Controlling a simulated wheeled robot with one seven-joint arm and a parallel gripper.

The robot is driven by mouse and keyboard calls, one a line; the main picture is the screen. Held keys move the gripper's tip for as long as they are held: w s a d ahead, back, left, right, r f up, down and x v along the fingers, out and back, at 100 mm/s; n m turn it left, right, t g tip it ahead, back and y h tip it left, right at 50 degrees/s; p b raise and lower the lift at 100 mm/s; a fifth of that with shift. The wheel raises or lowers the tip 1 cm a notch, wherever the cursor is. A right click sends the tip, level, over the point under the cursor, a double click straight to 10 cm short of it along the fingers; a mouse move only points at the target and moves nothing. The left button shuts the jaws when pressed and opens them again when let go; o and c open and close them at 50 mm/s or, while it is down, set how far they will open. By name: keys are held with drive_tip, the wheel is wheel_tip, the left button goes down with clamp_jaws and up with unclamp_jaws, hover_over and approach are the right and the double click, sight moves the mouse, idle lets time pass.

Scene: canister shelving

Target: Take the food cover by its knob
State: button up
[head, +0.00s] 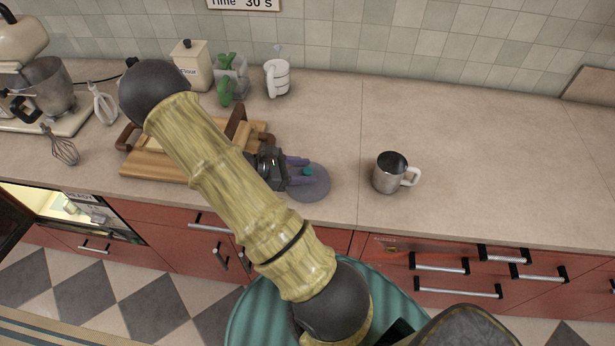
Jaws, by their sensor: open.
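The food cover (314,186) is a grey, rounded, see-through-looking dome on the counter near its front edge. A small teal knob (307,171) shows at its top. My gripper (298,171) is at the cover, with its two purple fingers spread, one on each side of the knob as seen from here. The fingers point right. I cannot tell whether they touch the knob. My arm and gripper hide the left part of the cover.
A metal mug with a white handle (391,173) stands to the right of the cover. A wooden board (150,165) lies to the left, partly behind my arm. A flour canister (192,66) and a white cup (277,78) stand at the back. The counter's right side is clear.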

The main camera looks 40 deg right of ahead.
drive_tip(key=shift+x, duration=0.8)
drive_tip(key=c, duration=1)
